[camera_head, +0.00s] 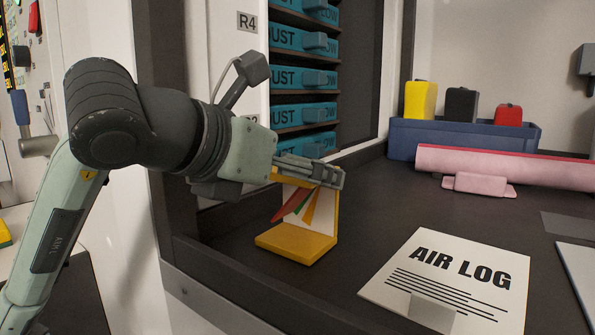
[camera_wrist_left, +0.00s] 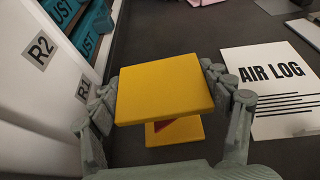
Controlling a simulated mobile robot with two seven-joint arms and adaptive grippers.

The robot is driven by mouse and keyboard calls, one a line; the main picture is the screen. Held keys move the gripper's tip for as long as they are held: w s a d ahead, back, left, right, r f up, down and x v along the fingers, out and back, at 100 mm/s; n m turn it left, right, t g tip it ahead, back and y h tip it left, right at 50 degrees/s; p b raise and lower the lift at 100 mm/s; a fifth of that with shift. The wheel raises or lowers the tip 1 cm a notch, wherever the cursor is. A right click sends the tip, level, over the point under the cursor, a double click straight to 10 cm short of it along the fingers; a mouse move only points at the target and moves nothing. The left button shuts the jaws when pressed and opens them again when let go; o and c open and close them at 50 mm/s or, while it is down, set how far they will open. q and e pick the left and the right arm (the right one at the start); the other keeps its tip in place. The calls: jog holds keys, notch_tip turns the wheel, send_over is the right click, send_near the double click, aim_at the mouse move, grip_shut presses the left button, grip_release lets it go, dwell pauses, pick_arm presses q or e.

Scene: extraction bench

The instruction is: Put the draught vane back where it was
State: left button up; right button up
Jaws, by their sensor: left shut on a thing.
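The draught vane (camera_head: 293,242) is a yellow stand with a base, an upright back and a top plate. Its white face carries a red pointer and coloured stripes. It is upright on or just above the dark bench; I cannot tell which. My left gripper (camera_head: 318,174) is shut on its upper part. In the left wrist view the yellow top of the draught vane (camera_wrist_left: 165,88) sits between the two fingers of my left gripper (camera_wrist_left: 168,90), one on each side. My right gripper is in neither view.
The AIR LOG sheet (camera_head: 447,283) lies on the dark bench (camera_head: 375,205) to the right. Behind are a pink roll (camera_head: 490,165) and a blue bin (camera_head: 450,142) with yellow, black and red items. A rack of teal DUST drawers (camera_head: 290,78) stands behind the arm.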

pick_arm(q)
jog(key=shift+f, duration=0.1)
jog(key=o, duration=1.3)
jog(key=shift+c, duration=0.2)
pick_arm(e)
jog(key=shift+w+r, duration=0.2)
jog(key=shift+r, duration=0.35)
pick_arm(q)
jog(key=shift+r+p, duration=0.3)
jog(key=v, duration=0.6)
jog(key=b+v, duration=0.1)
jog(key=v, duration=0.5)
jog(key=shift+s+a+f, duration=0.1)
jog(key=shift+f, duration=0.15)
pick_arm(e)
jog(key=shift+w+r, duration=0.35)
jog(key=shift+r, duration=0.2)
